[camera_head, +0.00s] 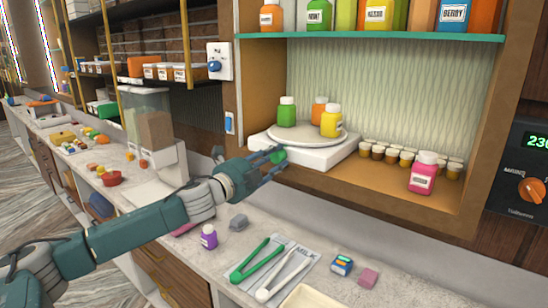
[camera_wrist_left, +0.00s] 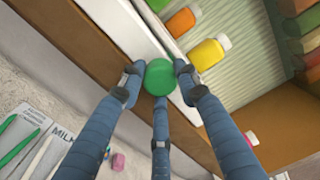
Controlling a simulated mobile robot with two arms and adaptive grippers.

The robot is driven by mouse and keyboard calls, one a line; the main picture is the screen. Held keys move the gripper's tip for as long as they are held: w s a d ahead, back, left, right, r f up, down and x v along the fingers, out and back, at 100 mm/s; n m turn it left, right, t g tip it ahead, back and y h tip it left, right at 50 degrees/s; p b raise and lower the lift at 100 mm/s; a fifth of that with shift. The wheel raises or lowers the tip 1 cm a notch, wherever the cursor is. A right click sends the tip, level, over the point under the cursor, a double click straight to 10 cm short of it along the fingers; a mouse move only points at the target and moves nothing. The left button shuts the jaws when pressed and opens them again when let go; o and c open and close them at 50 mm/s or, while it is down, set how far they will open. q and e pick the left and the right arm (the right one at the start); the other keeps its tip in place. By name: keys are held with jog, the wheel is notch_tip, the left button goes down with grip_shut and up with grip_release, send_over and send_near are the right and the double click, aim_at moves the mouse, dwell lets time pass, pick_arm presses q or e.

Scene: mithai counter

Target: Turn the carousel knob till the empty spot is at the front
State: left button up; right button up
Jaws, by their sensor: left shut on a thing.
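The carousel is a round pale turntable (camera_head: 306,143) on a white box base (camera_head: 318,158), standing in the wooden shelf niche. A green bottle (camera_head: 287,112) stands at its left, an orange bottle (camera_head: 319,111) at the back and a yellow bottle (camera_head: 331,121) at the right. The near side of the disc is bare. A green round knob (camera_wrist_left: 160,77) sits on the base's front face. My left gripper (camera_head: 272,163) is shut on this knob, with its three fingers around it in the left wrist view. My right gripper is not in view.
A pink bottle (camera_head: 424,172) and several small cups (camera_head: 392,154) stand right of the carousel. Below, the counter holds green tongs (camera_head: 250,262), white tongs (camera_head: 283,275) and a purple bottle (camera_head: 209,237). A shelf with bottles overhangs the niche.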

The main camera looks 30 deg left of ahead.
pick_arm(q)
jog(key=shift+f, duration=0.1)
dwell(0.4)
jog(key=o, duration=1.1)
jog(key=shift+o, duration=0.2)
jog(key=s+a, duration=0.1)
jog(key=s, duration=1.1)
jog(key=shift+f, duration=0.15)
